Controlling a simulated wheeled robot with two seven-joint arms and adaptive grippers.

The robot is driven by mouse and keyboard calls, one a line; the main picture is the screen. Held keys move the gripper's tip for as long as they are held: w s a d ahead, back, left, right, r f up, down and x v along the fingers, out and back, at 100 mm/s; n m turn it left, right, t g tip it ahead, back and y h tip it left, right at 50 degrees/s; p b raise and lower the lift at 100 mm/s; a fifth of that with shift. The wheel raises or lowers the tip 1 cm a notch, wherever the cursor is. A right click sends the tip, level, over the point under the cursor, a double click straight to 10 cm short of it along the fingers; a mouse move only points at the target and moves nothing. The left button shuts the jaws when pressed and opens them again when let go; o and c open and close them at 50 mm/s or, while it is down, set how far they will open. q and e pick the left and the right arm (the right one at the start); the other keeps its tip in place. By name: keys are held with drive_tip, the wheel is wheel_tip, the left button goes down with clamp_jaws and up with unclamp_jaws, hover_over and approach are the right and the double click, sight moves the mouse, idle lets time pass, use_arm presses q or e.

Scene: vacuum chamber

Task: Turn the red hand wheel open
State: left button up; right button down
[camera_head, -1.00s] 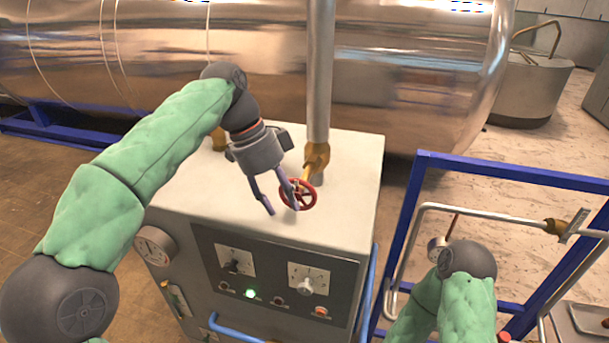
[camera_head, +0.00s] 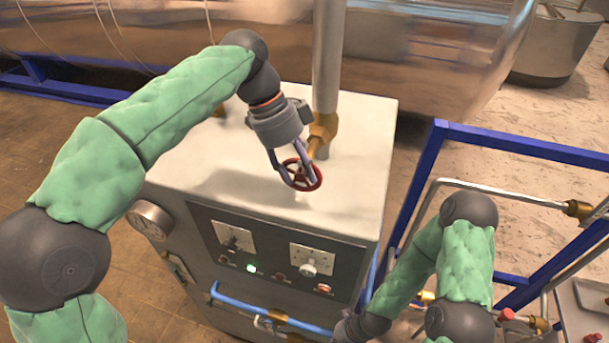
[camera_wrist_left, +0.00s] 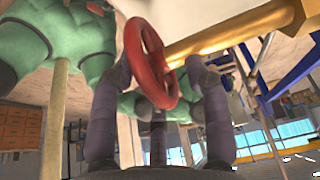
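The red hand wheel (camera_head: 301,184) stands tilted on a brass valve (camera_head: 320,136) above the white top of the cabinet. My left gripper (camera_head: 294,178) is at the wheel, with its fingers reaching down to either side of the rim in the head view. In the left wrist view, the wheel (camera_wrist_left: 150,65) sits between the spread fingers. A gap shows between the rim and the right finger; whether the left finger touches the rim I cannot tell.
The cabinet (camera_head: 376,150) has dials, knobs and a lit green lamp (camera_head: 251,268) on its front, with a blue rail (camera_head: 262,308) below. A vertical steel pipe (camera_head: 329,55) rises behind the wheel. A blue frame (camera_head: 520,147) with pipework stands at the right.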

use_arm(q)
drive_tip(key=shift+s+d+f, duration=0.4)
drive_tip(key=shift+s+f, duration=0.15)
drive_tip(key=shift+f, duration=0.2)
drive_tip(key=shift+d+f, duration=0.15)
drive_tip(key=shift+f, duration=0.2)
drive_tip(key=shift+w+f, duration=0.1)
drive_tip(key=shift+w, duration=0.1)
drive_tip(key=shift+s, duration=0.2)
clamp_jaws()
use_arm(e)
drive_tip(key=shift+s+r, duration=0.15)
drive_tip(key=shift+s, duration=0.1)
